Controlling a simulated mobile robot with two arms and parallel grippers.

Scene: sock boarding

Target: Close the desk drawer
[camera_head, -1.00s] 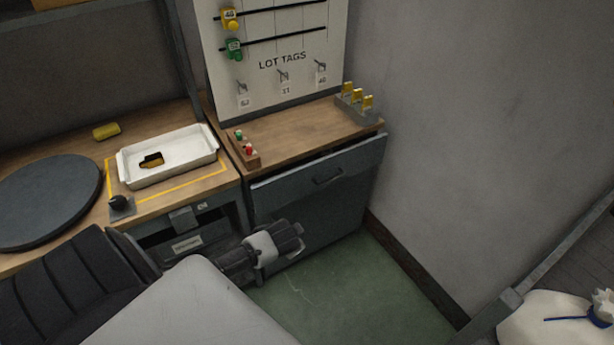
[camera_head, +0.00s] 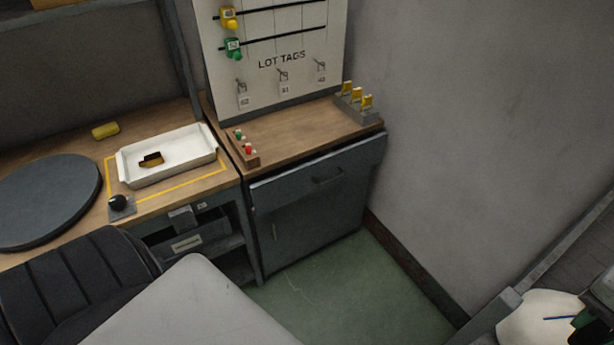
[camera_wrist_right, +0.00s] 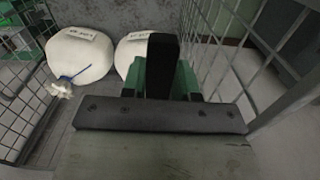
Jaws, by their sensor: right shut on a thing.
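The desk drawer (camera_head: 318,176) has a dark grey front with a small handle, under the wooden top at the right. Its front appears to stand slightly forward of the top's edge, with a dark gap above. A lower panel (camera_head: 315,215) is below it. My right gripper (camera_wrist_right: 163,85) has green and black fingers, shut on a dark upright thing (camera_wrist_right: 163,50) that I cannot identify. It shows partly in the head view's bottom right corner (camera_head: 594,326), well away from the drawer. My left gripper is not in view.
A labelled open bin (camera_head: 187,243) sits under the left bench. A white tray (camera_head: 168,170) and a dark round plate (camera_head: 45,202) are on top. White sacks (camera_wrist_right: 80,55) and wire mesh (camera_wrist_right: 235,40) are near my right gripper. Green floor (camera_head: 340,285) before the drawer is clear.

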